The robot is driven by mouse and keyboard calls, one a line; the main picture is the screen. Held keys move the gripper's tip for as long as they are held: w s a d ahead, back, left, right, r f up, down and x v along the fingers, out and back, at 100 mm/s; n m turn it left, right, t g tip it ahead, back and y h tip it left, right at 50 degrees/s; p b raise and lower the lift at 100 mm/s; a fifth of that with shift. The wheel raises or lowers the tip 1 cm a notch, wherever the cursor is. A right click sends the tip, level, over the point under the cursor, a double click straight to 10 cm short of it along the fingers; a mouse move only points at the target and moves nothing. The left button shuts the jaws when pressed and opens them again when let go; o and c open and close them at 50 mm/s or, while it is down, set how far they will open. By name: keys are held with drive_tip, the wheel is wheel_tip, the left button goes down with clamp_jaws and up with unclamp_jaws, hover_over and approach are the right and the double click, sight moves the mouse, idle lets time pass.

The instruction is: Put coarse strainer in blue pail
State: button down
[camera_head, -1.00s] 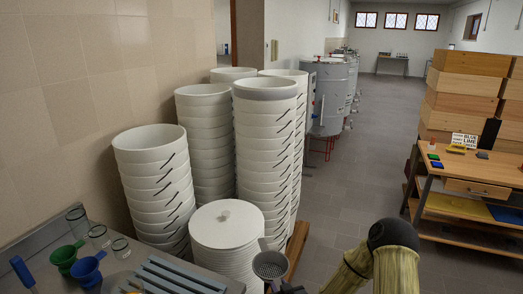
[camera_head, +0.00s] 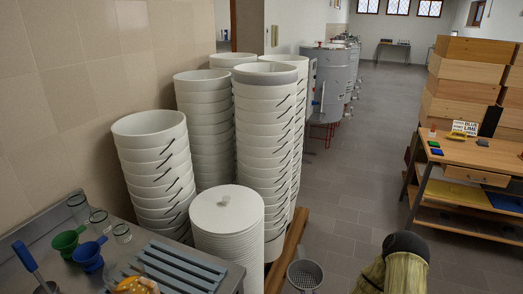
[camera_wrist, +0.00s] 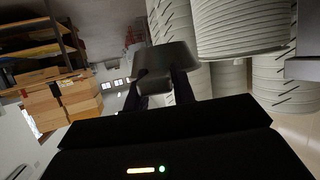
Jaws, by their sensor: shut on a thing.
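The coarse strainer (camera_head: 305,275) is a grey round cup with a perforated face, at the bottom edge of the head view, right of the white pail stacks. In the wrist view the strainer (camera_wrist: 168,58) is a dark grey shape seen from behind. My gripper (camera_wrist: 160,84) is shut on it and holds it in the air. In the head view the gripper itself is cut off below the frame. I see no blue pail in either view.
Tall stacks of white pails (camera_head: 265,120) and a stack of white lids (camera_head: 227,215) stand left. A metal bench (camera_head: 50,230) holds a green funnel (camera_head: 67,241) and a blue funnel (camera_head: 88,256). A wooden workbench (camera_head: 470,155) stands right.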

drive_tip(key=shift+s+f, duration=1.15)
drive_tip(key=shift+f, duration=0.1)
drive_tip(key=w+a+r+n+y+p, duration=0.3)
drive_tip(key=w+a+r, duration=0.2)
drive_tip(key=a+r, duration=0.4)
drive_tip(key=s+a+r+n+g+y+p, duration=0.2)
drive_tip(key=a+r+n+y, duration=0.1)
drive_tip(key=a+r, duration=0.8)
drive_tip(key=s+a+r+n+g+y+p, duration=0.2)
drive_tip(key=a+r+n+y+p, duration=0.1)
drive_tip(key=a+r, duration=0.8)
drive_tip(key=a+n+y, duration=0.1)
drive_tip(key=a, duration=0.2)
drive_tip(key=shift+s+a+g+p, duration=0.25)
drive_tip(key=shift+s+g+p, duration=0.05)
drive_tip(key=shift+g, duration=0.1)
